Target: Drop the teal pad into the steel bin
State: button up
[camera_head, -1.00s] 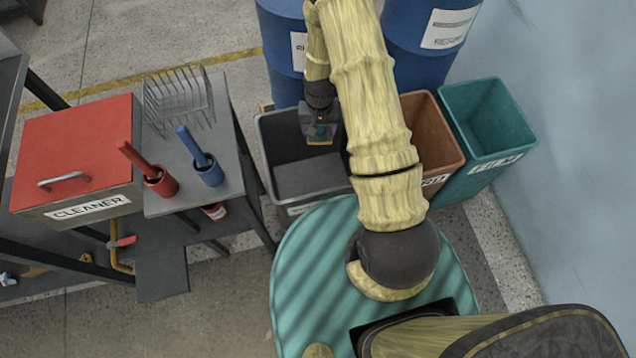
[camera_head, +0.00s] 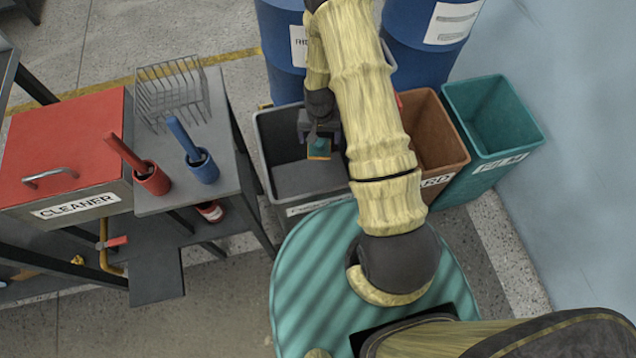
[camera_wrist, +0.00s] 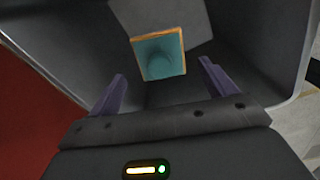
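The teal pad (camera_head: 320,147) is a small teal square with an orange edge, seen just below my gripper (camera_head: 318,132) over the grey steel bin (camera_head: 279,135). In the wrist view the pad (camera_wrist: 160,56) lies beyond the fingertips, clear of both purple fingers. My gripper (camera_wrist: 161,72) is open there, its fingers wide apart. The bin's grey walls (camera_wrist: 262,45) surround the pad in that view. The pad appears to be in the air within the bin's opening; its exact height above the floor is hard to tell.
A brown bin (camera_head: 432,130) and a teal bin (camera_head: 492,120) stand to the right. Blue drums (camera_head: 430,55) stand behind.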

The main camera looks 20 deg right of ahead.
jog(key=shift+o, duration=0.4)
notch_tip(320, 180, up, 17)
jog(key=p, duration=0.1)
jog(key=shift+r, duration=0.2)
dwell(0.9)
jog(key=s+r+n+t+p, duration=0.1)
jog(key=s+r+p, duration=0.4)
jog(key=r, duration=0.6)
jog(key=s+r+n+t+p, duration=0.1)
jog(key=s+r+n+p, duration=0.1)
jog(key=s+r+p, duration=0.4)
jog(key=s+r, duration=0.3)
jog(key=r, duration=0.3)
jog(key=shift+s+r+t, duration=0.2)
jog(key=shift+r+t, duration=0.05)
jog(key=shift+t, duration=0.05)
jog(key=shift+c, duration=0.2)
